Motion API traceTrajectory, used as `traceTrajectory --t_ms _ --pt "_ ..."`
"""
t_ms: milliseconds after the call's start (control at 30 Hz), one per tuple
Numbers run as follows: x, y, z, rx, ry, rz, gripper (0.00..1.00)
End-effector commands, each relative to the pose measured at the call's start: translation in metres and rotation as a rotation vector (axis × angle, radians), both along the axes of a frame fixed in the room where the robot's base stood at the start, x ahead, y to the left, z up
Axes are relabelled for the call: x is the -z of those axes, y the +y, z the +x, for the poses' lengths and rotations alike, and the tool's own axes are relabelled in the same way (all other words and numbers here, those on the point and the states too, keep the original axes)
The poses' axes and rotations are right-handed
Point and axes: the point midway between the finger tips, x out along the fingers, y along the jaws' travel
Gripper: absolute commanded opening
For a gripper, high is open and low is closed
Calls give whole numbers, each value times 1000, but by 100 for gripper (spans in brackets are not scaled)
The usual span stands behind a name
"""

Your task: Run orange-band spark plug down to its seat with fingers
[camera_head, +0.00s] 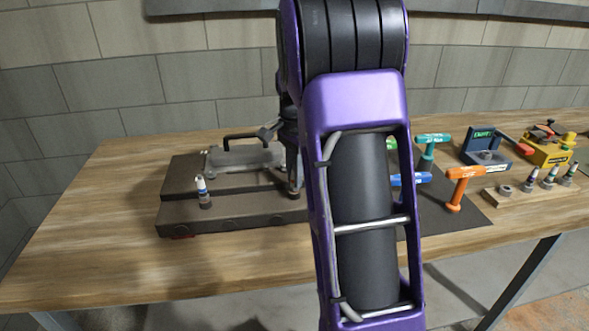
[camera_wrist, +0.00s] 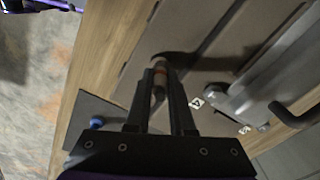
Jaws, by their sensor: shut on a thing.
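My gripper (camera_wrist: 160,76) is shut on the orange-band spark plug (camera_wrist: 159,72), which shows between the two dark fingers in the wrist view. The plug's far end points at the dark engine block (camera_wrist: 200,30); I cannot tell how deep it sits in its hole. In the head view my gripper (camera_head: 294,185) is at the right part of the block (camera_head: 235,215), partly hidden by my purple arm. The plug itself cannot be made out clearly there.
A blue-and-white plug (camera_head: 202,186) stands upright at the block's left. A grey cover with a black handle (camera_head: 240,155) lies behind. To the right are an orange T-handle tool (camera_head: 458,186), a teal one (camera_head: 430,139), a wooden plug rack (camera_head: 515,193) and a blue device (camera_head: 484,150).

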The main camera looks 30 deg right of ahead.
Motion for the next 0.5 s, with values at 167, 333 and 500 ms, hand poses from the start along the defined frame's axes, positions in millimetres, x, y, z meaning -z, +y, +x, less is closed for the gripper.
traceTrajectory --t_ms 167,333,500 --pt "0 0 0 76 -1 0 0" --pt "0 0 0 75 -1 0 0" --pt "0 0 0 73 -1 0 23"
